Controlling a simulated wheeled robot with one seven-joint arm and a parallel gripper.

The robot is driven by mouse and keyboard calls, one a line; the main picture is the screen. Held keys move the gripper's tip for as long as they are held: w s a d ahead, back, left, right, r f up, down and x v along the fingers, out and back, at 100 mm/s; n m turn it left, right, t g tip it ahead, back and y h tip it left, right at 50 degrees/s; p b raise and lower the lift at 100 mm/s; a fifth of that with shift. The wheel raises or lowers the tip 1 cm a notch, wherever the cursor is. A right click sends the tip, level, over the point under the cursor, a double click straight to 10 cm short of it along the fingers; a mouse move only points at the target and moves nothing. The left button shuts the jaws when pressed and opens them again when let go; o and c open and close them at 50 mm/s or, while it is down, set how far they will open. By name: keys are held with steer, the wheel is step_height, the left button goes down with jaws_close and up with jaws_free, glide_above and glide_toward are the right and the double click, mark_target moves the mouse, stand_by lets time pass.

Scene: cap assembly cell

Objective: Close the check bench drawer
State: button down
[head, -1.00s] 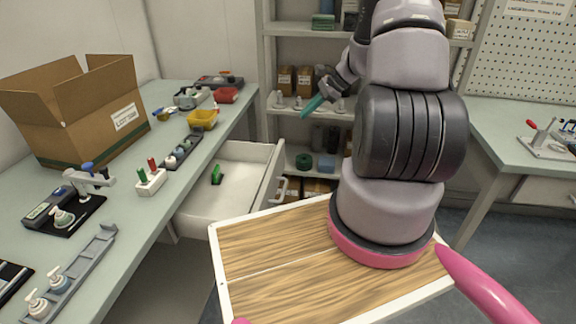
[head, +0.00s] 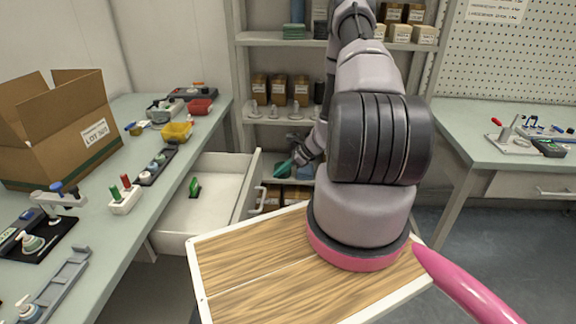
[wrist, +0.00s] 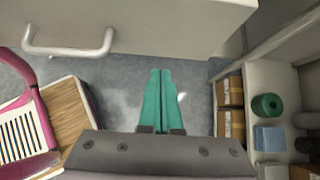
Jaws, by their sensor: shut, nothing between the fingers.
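The check bench drawer (head: 205,211) is pulled out from the left bench and stands open. A green item (head: 194,187) lies inside it. Its white front panel with a bar handle (head: 262,196) faces right, toward the shelf. In the wrist view the drawer front (wrist: 165,22) spans the top, with the handle (wrist: 70,48) at the upper left. My gripper (head: 281,171) is just right of the drawer front, apart from the handle. Its teal fingers (wrist: 160,75) are together and empty, pointing at the drawer front's lower edge in the wrist view.
The bench (head: 95,262) holds a cardboard box (head: 58,135), a yellow bin (head: 177,131) and fixtures. A shelf (head: 300,120) with boxes stands behind my gripper; its cartons (wrist: 229,92) are close on the right in the wrist view. Another bench (head: 480,150) is at right.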

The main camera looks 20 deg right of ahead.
mark_target(259, 179)
steer(key=a, duration=0.1)
steer(key=w+a, duration=0.1)
steer(key=w+a+f, duration=0.1)
steer(key=a, duration=0.1)
steer(key=shift+w, duration=0.15)
steer(key=shift+w+a, duration=0.15)
steer(key=shift+a, duration=0.1)
steer(key=w+a, duration=0.4)
steer(key=a, duration=0.3)
steer(key=w+a, duration=0.4)
steer(key=a, duration=0.3)
steer(key=w+a, duration=0.4)
steer(key=a, duration=0.3)
steer(key=shift+w+a, duration=0.2)
steer(key=shift+a, duration=0.1)
